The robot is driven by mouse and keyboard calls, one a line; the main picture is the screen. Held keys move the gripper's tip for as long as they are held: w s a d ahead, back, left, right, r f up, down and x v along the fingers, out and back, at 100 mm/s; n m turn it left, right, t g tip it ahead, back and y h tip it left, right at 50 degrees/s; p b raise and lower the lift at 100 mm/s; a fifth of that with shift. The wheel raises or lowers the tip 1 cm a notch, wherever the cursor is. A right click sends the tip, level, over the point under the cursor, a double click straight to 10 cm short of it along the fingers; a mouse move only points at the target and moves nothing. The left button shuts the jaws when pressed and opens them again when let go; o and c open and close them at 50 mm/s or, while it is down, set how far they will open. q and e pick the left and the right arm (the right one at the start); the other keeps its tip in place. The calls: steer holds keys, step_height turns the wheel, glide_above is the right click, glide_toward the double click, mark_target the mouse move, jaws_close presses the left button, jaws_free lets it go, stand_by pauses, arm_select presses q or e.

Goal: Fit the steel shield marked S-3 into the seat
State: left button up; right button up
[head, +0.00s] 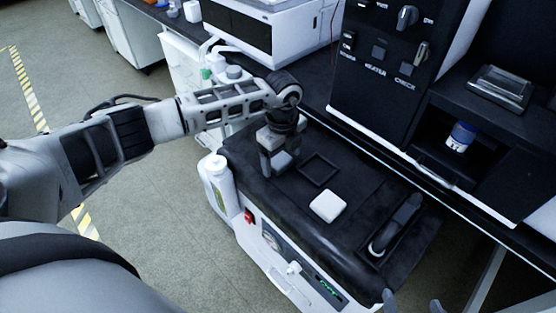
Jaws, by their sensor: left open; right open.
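My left gripper (277,158) points down over the left end of the black bench top (345,222). It is open, and I cannot make out anything held between its fingers. A square black frame (318,170), which may be the seat, lies just right of it and looks empty. A pale, rounded square block (328,206) lies in front of that frame, apart from it. No S-3 mark is readable on anything, so I cannot tell which thing is the steel shield. My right gripper (412,304) is open at the bottom edge, with only its fingertips showing.
A black handle-like part (398,222) lies in a tray at the right of the top. A white bottle (219,181) stands at the left edge. A black panel with knobs (385,55) rises behind. A blue-and-white jar (461,137) sits in a recess at right.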

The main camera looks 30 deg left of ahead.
arm_select(q)
steer(key=shift+f, duration=0.15)
steer(key=c, duration=1.2)
